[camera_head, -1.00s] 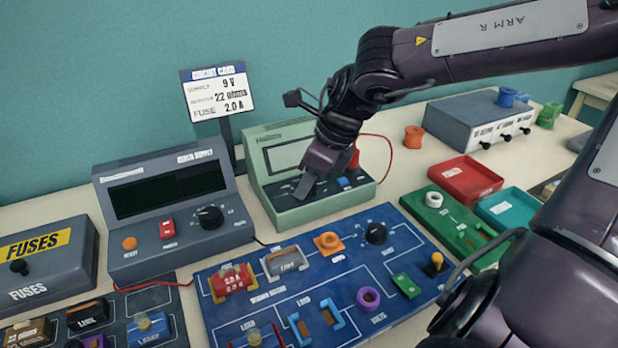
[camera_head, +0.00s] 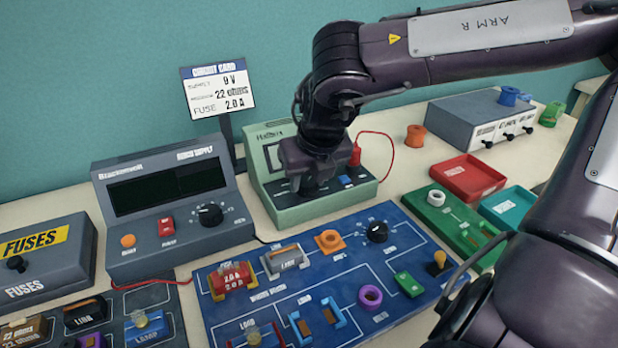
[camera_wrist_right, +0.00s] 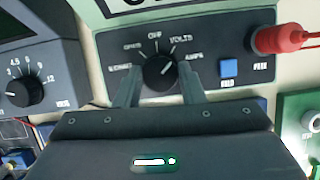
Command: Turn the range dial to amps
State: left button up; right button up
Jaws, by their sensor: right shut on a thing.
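The green meter (camera_head: 290,216) stands behind the blue circuit board, its screen partly hidden by my right arm. In the right wrist view its black range dial (camera_wrist_right: 160,70) sits among labels including OFF, VOLTS and AMPS. The dial's white mark points up and right, toward the VOLTS and AMPS side; the exact setting is hard to tell. My right gripper (camera_wrist_right: 158,80) comes down over the panel, shut on the dial with one finger on each side. In the head view the right gripper (camera_head: 312,188) hides the dial. My left gripper is not in view.
A red plug (camera_wrist_right: 280,40) with a red lead and a blue button (camera_wrist_right: 228,67) are right of the dial. The grey bench supply (camera_head: 175,240) stands left of the meter. The blue board (camera_head: 330,285) with several parts lies in front. Red (camera_head: 470,192) and teal trays are at right.

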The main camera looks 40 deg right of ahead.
jog(key=m+h, duration=0.1)
jog(key=m, duration=0.2)
jog(key=shift+w+a+m+g+b, duration=0.1)
jog(key=shift+m+g+b, duration=0.2)
jog(key=shift+b, duration=0.05)
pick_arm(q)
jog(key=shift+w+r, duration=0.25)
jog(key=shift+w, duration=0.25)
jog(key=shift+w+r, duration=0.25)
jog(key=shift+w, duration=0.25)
pick_arm(e)
jog(key=shift+m+h, duration=0.3)
jog(key=shift+m, duration=0.2)
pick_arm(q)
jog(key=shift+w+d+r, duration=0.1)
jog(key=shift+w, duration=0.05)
pick_arm(e)
jog(key=o, duration=1)
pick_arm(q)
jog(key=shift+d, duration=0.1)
pick_arm(e)
jog(key=shift+r, duration=0.1)
